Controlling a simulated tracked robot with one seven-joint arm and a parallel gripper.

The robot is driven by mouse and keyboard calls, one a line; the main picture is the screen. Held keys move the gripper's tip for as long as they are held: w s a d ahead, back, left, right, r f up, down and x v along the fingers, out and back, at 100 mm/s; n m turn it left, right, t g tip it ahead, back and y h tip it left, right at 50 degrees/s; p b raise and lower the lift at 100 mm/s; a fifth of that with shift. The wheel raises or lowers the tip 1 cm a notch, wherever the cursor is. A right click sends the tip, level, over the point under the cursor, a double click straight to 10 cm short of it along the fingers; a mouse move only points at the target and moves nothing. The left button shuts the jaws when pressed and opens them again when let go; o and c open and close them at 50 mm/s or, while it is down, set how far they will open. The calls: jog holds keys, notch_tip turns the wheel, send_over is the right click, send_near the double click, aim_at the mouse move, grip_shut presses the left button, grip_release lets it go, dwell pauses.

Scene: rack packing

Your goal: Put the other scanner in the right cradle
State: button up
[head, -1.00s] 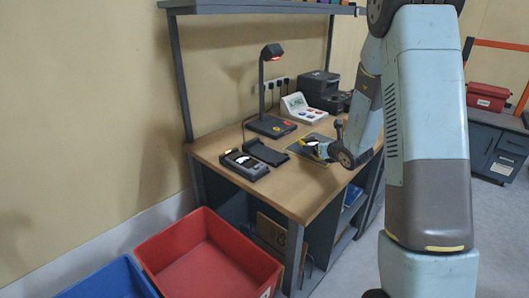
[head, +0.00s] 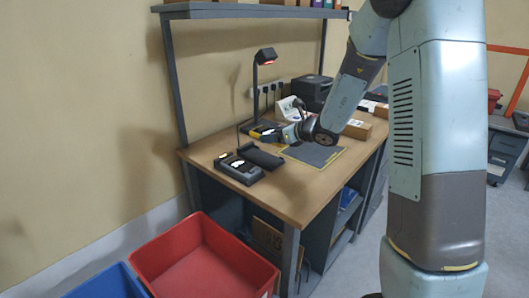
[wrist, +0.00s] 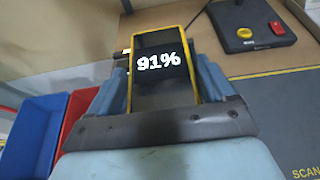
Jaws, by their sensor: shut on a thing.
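My gripper (head: 283,134) is shut on a scanner, held raised above the bench near the lamp base. In the wrist view the scanner (wrist: 163,75) has a black screen reading 91% and a yellow edge, between the two fingers. The right cradle (head: 259,156) is a flat black dock on the bench, to the left of and below my gripper, and looks empty. Beside it the left cradle (head: 244,178) appears to hold another scanner (head: 236,164) with a bright screen. Neither cradle can be made out in the wrist view.
A dark mat with a yellow border (head: 318,154) lies right of the cradles. A lamp (head: 265,57) stands behind; its base (wrist: 252,30) has a yellow disc and a red button. Red (head: 208,263) and blue (head: 108,283) bins stand on the floor before the bench.

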send_over(264, 158)
jog(key=s, duration=0.1)
jog(key=f, duration=0.6)
jog(key=shift+d, duration=0.25)
jog(key=shift+w+a+f, duration=0.25)
jog(key=shift+w+f, duration=0.25)
jog(key=shift+f, duration=1.7)
jog(key=shift+f, duration=0.6)
jog(key=o, duration=1.2)
